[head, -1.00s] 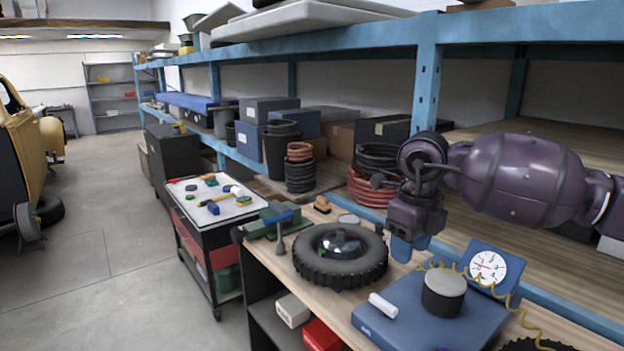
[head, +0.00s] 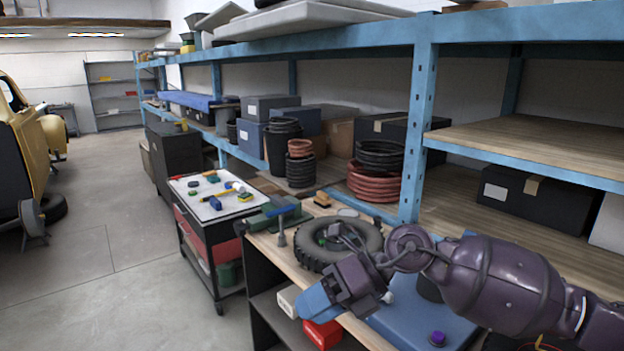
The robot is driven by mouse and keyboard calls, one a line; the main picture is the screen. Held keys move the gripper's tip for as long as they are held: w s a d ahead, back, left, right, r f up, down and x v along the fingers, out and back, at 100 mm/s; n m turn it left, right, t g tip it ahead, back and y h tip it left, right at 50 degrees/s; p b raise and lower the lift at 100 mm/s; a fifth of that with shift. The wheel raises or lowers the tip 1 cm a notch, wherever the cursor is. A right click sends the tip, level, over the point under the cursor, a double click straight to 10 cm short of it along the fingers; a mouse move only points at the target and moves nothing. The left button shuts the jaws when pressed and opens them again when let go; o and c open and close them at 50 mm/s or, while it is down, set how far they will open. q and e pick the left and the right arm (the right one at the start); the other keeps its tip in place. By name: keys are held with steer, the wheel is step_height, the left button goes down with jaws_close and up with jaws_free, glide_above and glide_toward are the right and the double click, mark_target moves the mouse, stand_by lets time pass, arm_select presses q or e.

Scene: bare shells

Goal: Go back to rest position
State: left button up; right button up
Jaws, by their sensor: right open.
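My right gripper (head: 318,301) shows in the head view at the lower middle, at the end of my purple arm coming in from the right. Its blue fingers point down and left, in front of the workbench's front edge. I see nothing held between them. My left gripper is not in view. A black tyre (head: 310,258) lies on the workbench (head: 262,246), just behind my right gripper and partly covered by it. A blue scale (head: 405,325) lies to the right, mostly hidden under my right arm.
A tool cart (head: 236,207) with several small tools stands to the left. Blue shelving (head: 412,170) with bins and coiled hoses runs behind the bench. A red box (head: 322,334) sits below the bench top. The floor (head: 95,270) at left is clear; a yellow vehicle (head: 30,140) stands beyond.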

step_height(320, 180, up, 5)
steer(key=d+m+t+y, duration=0.1)
steer(key=m+t+y, duration=0.8)
steer(key=m+t, duration=0.4)
steer(key=w+d+f+m+t+h, duration=0.25)
steer(key=d+m+t+h, duration=0.65)
steer(key=m, duration=0.5)
steer(key=s+d+f+m+g+h, duration=0.4)
steer(key=s+d+f+m+h, duration=0.1)
steer(key=d+f+m+h, duration=0.6)
steer(key=s+d+f+m+g+h, duration=0.1)
steer(key=s+d+f+m+g, duration=0.2)
steer(key=s+f+g, duration=0.6)
steer(key=s+d+f+m+g+h, duration=0.1)
steer(key=s+d+f+m+g, duration=0.3)
steer(key=s, duration=0.8)
steer(key=w+f+n+t+b, duration=0.1)
steer(key=w+f+t+b, duration=0.2)
steer(key=f, duration=0.8)
steer(key=w+a+f+n+t+y+b, duration=0.1)
steer(key=w+f+t+b, duration=0.2)
steer(key=f, duration=0.8)
steer(key=t+b, duration=0.2)
steer(key=b, duration=0.2)
steer(key=shift+f+t, duration=0.4)
